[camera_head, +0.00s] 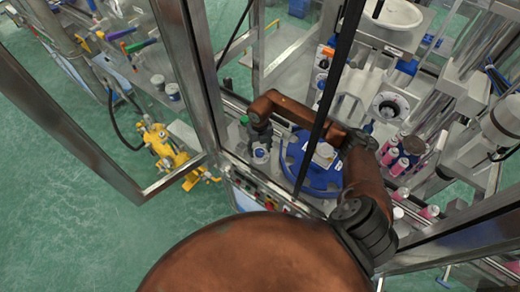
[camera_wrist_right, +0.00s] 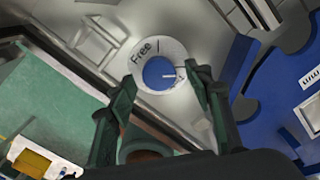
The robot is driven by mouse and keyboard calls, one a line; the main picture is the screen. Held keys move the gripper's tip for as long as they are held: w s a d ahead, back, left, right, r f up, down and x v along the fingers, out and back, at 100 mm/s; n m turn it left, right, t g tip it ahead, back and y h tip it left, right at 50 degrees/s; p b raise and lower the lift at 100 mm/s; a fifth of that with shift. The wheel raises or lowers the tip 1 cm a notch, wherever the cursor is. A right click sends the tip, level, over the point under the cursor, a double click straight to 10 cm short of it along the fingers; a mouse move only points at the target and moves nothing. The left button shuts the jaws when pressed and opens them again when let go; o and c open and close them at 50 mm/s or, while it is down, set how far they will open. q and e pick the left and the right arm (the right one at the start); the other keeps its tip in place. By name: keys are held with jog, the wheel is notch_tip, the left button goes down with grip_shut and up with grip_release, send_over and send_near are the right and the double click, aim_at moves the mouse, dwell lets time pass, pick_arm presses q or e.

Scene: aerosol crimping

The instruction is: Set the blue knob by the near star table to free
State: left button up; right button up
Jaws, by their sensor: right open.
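The blue knob (camera_wrist_right: 158,72) sits in a round white dial plate in the right wrist view. The word "Free" is printed on the plate's upper left. A white mark on the knob points right, away from that word. My right gripper (camera_wrist_right: 164,80) is open, one finger on each side of the knob, with no clear contact visible. In the head view the right gripper (camera_head: 259,137) hangs above the knob (camera_head: 260,153), left of the blue star table (camera_head: 318,185). The star table is partly hidden by a dark frame post and my arm. My left gripper is not in view.
Several pink cans (camera_head: 392,155) stand right of the star table. A dark upright post crosses in front of it. Metal door frames (camera_head: 190,70) stand at the left. A row of panel buttons (camera_head: 255,190) lies below the knob. A yellow device (camera_head: 165,150) stands over the green floor.

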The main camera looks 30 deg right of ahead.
jog(key=shift+f, duration=0.3)
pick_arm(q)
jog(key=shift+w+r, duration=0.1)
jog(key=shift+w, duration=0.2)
pick_arm(e)
jog(key=shift+f, duration=0.1)
jog(key=shift+c, duration=0.4)
jog(key=c, duration=1.1)
